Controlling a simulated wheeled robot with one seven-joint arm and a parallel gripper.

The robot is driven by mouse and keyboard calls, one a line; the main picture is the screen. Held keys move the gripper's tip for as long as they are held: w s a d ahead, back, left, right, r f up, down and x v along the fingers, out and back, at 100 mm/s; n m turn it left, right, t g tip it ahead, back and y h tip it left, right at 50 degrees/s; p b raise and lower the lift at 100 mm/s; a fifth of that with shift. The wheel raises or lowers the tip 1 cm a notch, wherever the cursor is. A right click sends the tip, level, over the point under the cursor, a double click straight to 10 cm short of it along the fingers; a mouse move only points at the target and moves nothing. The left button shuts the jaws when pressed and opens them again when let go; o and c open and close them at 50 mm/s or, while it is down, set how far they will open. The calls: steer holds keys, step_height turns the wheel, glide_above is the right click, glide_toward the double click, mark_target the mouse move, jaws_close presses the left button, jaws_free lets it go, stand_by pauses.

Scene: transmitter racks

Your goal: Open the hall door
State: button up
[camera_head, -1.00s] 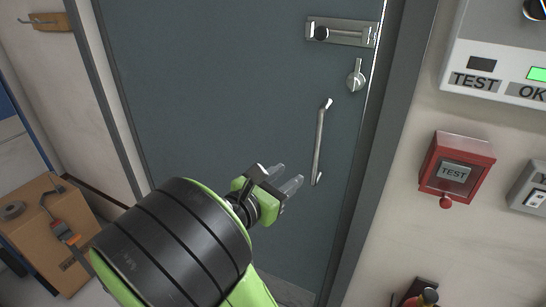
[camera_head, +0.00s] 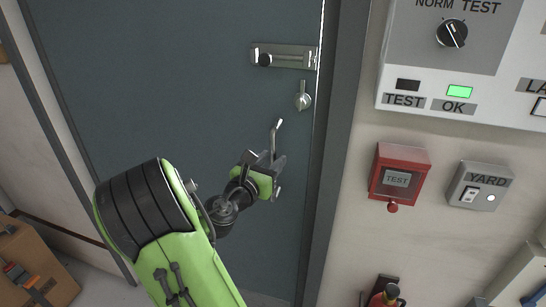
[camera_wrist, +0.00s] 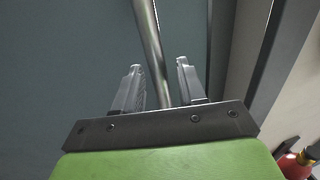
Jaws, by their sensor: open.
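The hall door (camera_head: 160,90) is grey-blue and stands shut in its dark frame. Its bar handle (camera_head: 274,135) is a slim metal pull near the right edge, and my gripper hides its lower middle. Above it are a round turn latch (camera_head: 303,98) and a slide bolt (camera_head: 284,57) with a dark knob. My gripper (camera_head: 276,172) is at the handle. In the wrist view the open fingers (camera_wrist: 158,90) stand on either side of the handle bar (camera_wrist: 151,45), with a gap visible on the left.
Right of the frame, the wall carries a red TEST box (camera_head: 398,173), a grey YARD switch (camera_head: 479,185) and a white panel (camera_head: 470,110) with a green OK light. A red bottle-like object (camera_head: 385,294) is low on the right. A cardboard box (camera_head: 35,262) stands at lower left.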

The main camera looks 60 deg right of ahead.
steer(key=shift+d, duration=0.8)
steer(key=shift+c, duration=0.3)
jaws_close()
